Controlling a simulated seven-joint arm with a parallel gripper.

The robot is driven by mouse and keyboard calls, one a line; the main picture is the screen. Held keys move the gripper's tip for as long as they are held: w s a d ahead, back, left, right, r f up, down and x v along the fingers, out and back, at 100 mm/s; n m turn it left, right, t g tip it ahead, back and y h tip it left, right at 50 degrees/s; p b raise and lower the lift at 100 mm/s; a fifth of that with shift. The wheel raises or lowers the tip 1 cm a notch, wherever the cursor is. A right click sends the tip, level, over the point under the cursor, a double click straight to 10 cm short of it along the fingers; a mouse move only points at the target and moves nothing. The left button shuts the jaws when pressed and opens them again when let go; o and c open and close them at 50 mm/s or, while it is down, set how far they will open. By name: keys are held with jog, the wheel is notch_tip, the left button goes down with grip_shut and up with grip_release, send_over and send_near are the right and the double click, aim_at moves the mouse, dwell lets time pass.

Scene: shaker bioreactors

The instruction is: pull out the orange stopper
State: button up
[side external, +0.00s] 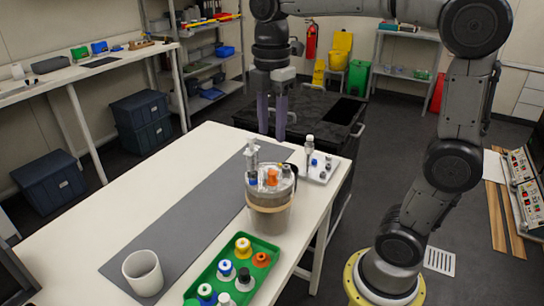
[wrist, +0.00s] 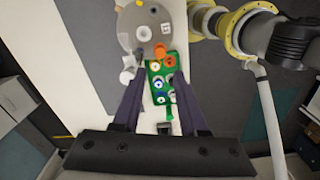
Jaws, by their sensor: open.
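The orange stopper (side external: 272,178) stands upright in the lid of a grey vessel (side external: 268,220) with a tan band. In the wrist view the orange stopper (wrist: 160,50) shows near the lower edge of the round lid (wrist: 129,30). My gripper (side external: 271,137) points down, open and empty, above and behind the vessel, apart from the stopper. In the wrist view my gripper (wrist: 158,82) has its two dark fingers spread wide, with the stopper beyond the tips.
A syringe-like fitting (side external: 252,155) and a blue stopper (side external: 253,180) stand close by on the lid. A green tray (side external: 218,272) holds several coloured caps, one also orange (side external: 261,259). A white cup (side external: 143,272) stands on the grey mat (side external: 185,222). A small white rack (side external: 322,170) is right of the vessel.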

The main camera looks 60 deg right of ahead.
aim_at(272, 172)
notch_tip(272, 172, down, 10)
jog(key=shift+f, duration=0.15)
dwell(0.3)
grip_shut()
jog(key=shift+r, duration=0.9)
jog(key=shift+r, duration=0.35)
jog(key=shift+r, duration=0.25)
dwell(0.4)
jog(key=shift+r, duration=1.35)
